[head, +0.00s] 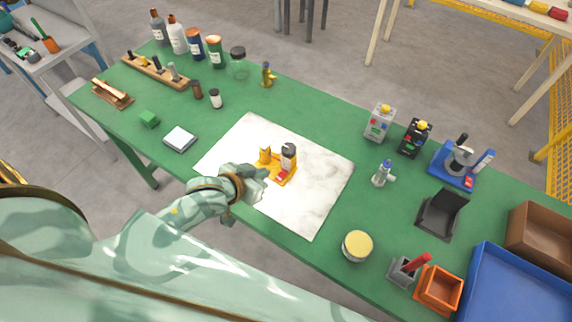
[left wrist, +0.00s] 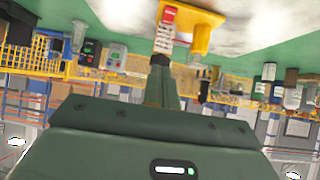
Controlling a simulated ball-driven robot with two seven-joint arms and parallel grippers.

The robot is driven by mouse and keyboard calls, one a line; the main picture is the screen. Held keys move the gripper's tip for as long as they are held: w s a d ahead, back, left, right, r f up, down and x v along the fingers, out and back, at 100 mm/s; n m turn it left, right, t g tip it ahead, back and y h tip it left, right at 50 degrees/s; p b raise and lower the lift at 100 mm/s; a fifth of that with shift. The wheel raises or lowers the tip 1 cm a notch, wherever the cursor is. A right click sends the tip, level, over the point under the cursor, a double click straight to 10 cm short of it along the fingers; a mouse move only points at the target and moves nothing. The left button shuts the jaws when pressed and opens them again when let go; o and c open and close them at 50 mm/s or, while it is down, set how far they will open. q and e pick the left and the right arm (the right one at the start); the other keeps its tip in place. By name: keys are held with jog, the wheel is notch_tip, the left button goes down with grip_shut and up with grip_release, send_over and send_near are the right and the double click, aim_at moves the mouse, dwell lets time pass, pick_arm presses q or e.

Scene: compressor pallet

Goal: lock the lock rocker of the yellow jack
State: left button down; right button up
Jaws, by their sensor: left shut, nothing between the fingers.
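The yellow jack (head: 265,157) stands on the white marbled sheet in the middle of the table, with a grey-and-dark upright part at its right. A red-and-white piece, seemingly its lock rocker (head: 282,177), lies low on its near side. In the left wrist view, the jack (left wrist: 206,32) shows at the top, partly cut off, with the red-and-white rocker (left wrist: 166,30) beside it. My left gripper (head: 264,178) is shut and empty, just left of the jack. In the left wrist view its fingertips (left wrist: 160,62) line up with the rocker; I cannot tell whether they touch it.
The marbled sheet (head: 325,190) is mostly clear around the jack. A round yellow-lidded tin (head: 357,246), a small grey-and-blue device (head: 382,174) and a black stand (head: 440,215) are to the right. A white-and-grey pad (head: 180,139) and a green block (head: 149,118) lie left.

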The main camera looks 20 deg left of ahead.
pick_arm(q)
jog(key=b, duration=0.3)
send_over(288, 169)
jog(key=s, duration=0.4)
jog(key=f, duration=0.6)
jog(key=shift+a+f, duration=0.1)
jog(key=shift+a, duration=0.3)
jog(key=shift+w+f+b, duration=0.2)
jog(key=shift+f+b, duration=0.3)
jog(key=shift+f, duration=0.5)
jog(key=shift+w+f+b, duration=0.2)
jog(key=shift+f+b, duration=0.3)
jog(key=shift+f, duration=0.45)
jog(key=shift+d, duration=0.1)
pick_arm(e)
jog(key=f, duration=0.1)
jog(key=s+f, duration=0.1)
jog(key=f, duration=0.3)
jog(key=shift+s, duration=0.35)
jog(key=shift+r, duration=0.1)
pick_arm(q)
jog(key=shift+w+r+p, duration=0.1)
jog(key=shift+r+p, duration=0.05)
jog(key=shift+p, duration=0.3)
jog(key=shift+f, duration=0.3)
pick_arm(e)
jog(key=shift+r, duration=0.35)
